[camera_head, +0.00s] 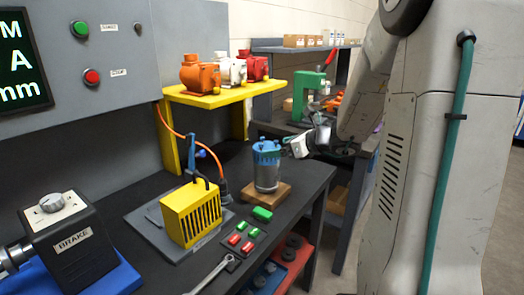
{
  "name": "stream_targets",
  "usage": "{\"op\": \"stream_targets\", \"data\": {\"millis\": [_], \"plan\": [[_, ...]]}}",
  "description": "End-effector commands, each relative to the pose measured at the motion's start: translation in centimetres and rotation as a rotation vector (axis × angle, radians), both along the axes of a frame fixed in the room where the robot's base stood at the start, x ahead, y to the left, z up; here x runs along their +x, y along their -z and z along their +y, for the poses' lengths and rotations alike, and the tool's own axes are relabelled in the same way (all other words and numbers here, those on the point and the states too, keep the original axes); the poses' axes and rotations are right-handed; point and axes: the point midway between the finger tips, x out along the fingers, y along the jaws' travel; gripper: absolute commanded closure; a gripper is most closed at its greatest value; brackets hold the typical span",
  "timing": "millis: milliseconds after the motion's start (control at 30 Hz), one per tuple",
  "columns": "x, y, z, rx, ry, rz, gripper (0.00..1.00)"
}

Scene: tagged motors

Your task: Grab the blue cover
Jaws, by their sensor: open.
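The blue cover (266,152) sits on top of a grey cylindrical motor (267,176). The motor stands upright on a small wooden block (267,195) on the dark workbench. My gripper (288,146) is open, just right of the cover and at about its height. The fingers are small in view, and I cannot tell whether they touch the cover or reach around it.
A yellow slotted box (191,214) and a blue-handled stand are left of the motor. Green and red buttons (240,240) and a wrench (210,275) lie in front. A yellow shelf (213,97) holds orange, white and red motors behind.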

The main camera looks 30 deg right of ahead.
Motion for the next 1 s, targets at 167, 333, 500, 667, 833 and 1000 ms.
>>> {"op": "stream_targets", "data": {"millis": [167, 333, 500, 667, 833, 1000], "plan": [[1.6, 0.8, 0.2, -0.001, 0.004, 0.002, 0.00], [3.9, 1.7, 1.2, -0.002, 0.003, 0.002, 0.00], [5.2, 2.1, 1.7, -0.004, 0.003, 0.000, 0.00], [5.3, 2.1, 1.8, -0.004, 0.002, 0.000, 0.00], [5.3, 2.1, 1.9, -0.004, -0.001, 0.000, 0.31], [5.3, 2.1, 1.9, -0.004, 0.000, -0.002, 0.50]]}}
